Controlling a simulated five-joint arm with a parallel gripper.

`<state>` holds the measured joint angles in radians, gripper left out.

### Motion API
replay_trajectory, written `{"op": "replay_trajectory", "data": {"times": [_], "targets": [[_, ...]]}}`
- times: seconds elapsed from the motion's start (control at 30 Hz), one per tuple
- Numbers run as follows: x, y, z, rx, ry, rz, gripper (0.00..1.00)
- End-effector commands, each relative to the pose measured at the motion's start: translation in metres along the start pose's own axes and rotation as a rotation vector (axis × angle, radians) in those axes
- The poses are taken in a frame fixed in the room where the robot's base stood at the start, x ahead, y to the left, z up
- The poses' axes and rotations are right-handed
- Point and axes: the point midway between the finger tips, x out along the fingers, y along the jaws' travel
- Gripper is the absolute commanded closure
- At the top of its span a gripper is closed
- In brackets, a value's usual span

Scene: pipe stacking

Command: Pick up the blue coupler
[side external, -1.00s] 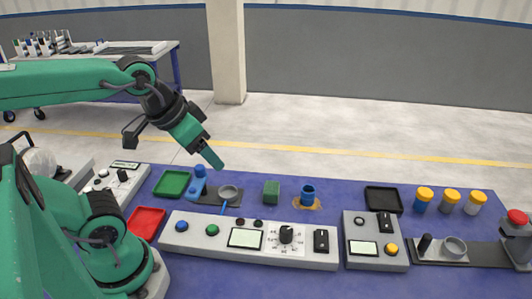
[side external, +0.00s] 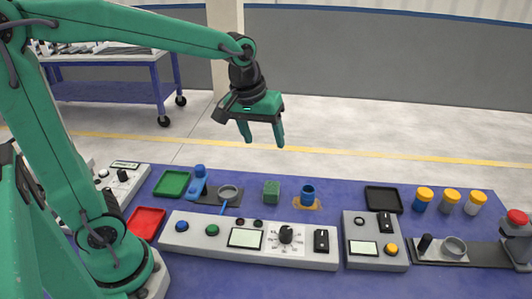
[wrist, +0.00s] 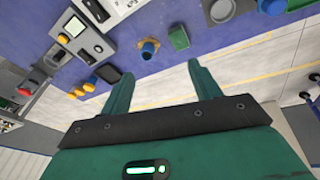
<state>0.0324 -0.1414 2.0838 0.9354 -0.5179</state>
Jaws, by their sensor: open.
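The blue coupler (side external: 308,194) is a short blue cylinder with an open top. It stands upright on a tan patch (side external: 318,206) on the blue table, right of a green block. In the wrist view the coupler (wrist: 149,47) shows beyond my fingertips, between them and a little left of their middle. My gripper (side external: 263,146) is open and empty, fingers pointing down. It hangs well above the table, over the back edge and a little left of the coupler. The wrist view shows both fingers (wrist: 159,70) spread apart.
The green block (side external: 271,191) stands close left of the coupler. A grey control panel (side external: 250,240) lies in front of it. A black tray (side external: 384,199) and several orange-capped jars (side external: 451,201) are to the right. Green (side external: 172,183) and red (side external: 147,222) trays are left.

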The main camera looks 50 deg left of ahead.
Motion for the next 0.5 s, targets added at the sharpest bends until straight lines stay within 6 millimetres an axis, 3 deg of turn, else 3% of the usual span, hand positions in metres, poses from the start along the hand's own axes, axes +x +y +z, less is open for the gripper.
{"op": "replay_trajectory", "data": {"times": [0.5], "targets": [[0.086, 0.042, -0.055, -0.308, -0.119, -0.092, 0.38]]}}
